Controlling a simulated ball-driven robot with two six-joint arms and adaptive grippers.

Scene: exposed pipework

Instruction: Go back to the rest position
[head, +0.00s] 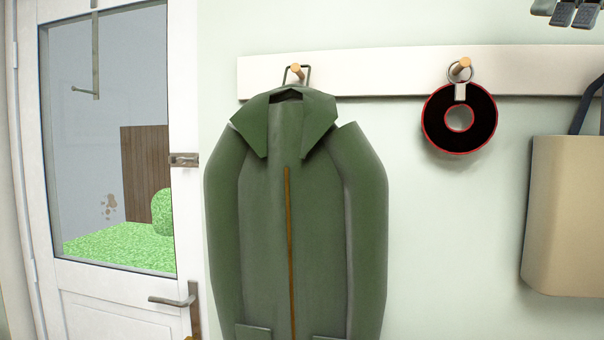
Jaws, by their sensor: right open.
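Only the dark fingertips of my right gripper (566,13) show, cut off by the top edge at the far right of the head view. They are apart and hold nothing that I can see. They appear above the right end of the peg rail (380,72), and the rest of that arm is out of frame. My left gripper is not in view.
A green coat (262,210) hangs from a wooden peg in the middle. A black ring with a red edge (436,133) hangs from another peg. A beige bag (565,215) hangs at the right edge. A white glazed door (110,295) stands shut at the left.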

